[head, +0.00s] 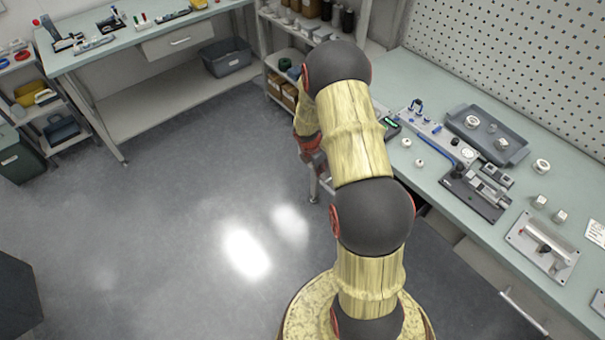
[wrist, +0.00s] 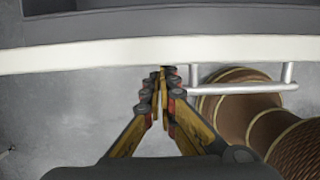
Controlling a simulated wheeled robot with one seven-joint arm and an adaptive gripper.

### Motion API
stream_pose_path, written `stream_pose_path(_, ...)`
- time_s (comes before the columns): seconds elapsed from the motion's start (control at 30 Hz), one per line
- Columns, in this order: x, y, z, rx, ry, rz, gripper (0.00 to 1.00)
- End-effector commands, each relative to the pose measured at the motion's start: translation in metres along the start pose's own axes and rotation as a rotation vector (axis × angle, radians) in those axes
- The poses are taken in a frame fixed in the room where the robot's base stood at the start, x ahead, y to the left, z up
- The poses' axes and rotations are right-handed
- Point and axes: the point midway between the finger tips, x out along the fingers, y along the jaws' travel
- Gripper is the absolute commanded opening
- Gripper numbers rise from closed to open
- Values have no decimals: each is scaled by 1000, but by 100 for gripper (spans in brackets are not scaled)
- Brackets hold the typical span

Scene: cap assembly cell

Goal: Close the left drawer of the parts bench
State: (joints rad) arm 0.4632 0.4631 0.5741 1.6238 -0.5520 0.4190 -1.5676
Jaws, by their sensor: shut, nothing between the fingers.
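In the wrist view an open drawer shows from above. Its pale front panel (wrist: 90,55) crosses the picture, with the grey interior (wrist: 170,20) beyond it. A metal bar handle (wrist: 240,89) sticks out from the front at right. My gripper (wrist: 163,75) is shut and empty, its fingertips at the front panel's near edge, left of the handle. I cannot tell whether they touch it. In the head view the parts bench (head: 455,215) runs along the right. My arm hides its left drawer, and my gripper is mostly hidden behind the arm.
Another drawer handle (head: 523,312) shows at the bench's lower right. A grey tray (head: 487,135) and small fixtures lie on the bench top. A shelf unit (head: 290,60) stands behind my arm. A second bench (head: 140,60) is at upper left. The floor (head: 180,200) at left is clear.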

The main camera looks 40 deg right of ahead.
Motion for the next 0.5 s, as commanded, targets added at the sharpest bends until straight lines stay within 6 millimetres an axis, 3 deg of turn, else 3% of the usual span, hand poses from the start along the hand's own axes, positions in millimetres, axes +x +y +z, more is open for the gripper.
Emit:
stream_pose_path(0.03, -1, -1, 16, 4, 0, -2, 0)
stream_pose_path(0.2, 9, 0, 54, 3, 0, 0, 0)
stream_pose_path(0.5, 23, 0, 96, 1, 0, 0, 0)
